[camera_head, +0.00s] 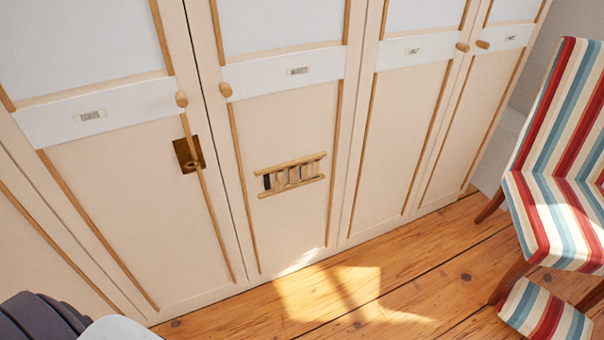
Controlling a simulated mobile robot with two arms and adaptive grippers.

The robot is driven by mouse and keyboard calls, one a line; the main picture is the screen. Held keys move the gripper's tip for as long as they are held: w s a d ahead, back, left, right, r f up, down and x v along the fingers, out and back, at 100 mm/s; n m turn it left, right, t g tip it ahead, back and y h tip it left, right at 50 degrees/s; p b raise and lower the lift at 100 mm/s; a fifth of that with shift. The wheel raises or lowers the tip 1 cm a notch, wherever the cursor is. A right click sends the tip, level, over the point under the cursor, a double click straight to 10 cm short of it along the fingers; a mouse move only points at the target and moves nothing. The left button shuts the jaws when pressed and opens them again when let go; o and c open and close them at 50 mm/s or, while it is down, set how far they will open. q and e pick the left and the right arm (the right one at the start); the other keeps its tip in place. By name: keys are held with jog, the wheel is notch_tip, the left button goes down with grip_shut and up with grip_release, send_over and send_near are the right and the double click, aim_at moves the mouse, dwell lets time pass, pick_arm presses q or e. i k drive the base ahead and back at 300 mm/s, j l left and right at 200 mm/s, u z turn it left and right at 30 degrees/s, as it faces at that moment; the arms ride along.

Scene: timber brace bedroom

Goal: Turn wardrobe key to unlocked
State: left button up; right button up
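The wardrobe (120,200) fills the back of the view, with several cream doors, pale upper panels and wooden strips. A brass lock plate (183,156) sits on a door left of centre, partly behind a wooden strip. A small brass piece, which looks like the key (192,164), is at the plate; its turn angle is too small to tell. Round wooden knobs (181,99) and (225,90) flank the gap between two doors, which look shut. Neither gripper shows. A dark ribbed part and a pale part of my body are at the bottom left.
A small wooden ladder-like rack (290,175) is on the door right of the lock. A striped chair (560,170) stands at the right, with a striped stool or cushion (545,313) below it. The wooden floor (350,290) before the wardrobe is clear.

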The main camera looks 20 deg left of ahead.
aim_at(191, 160)
jog(key=u, duration=1.5)
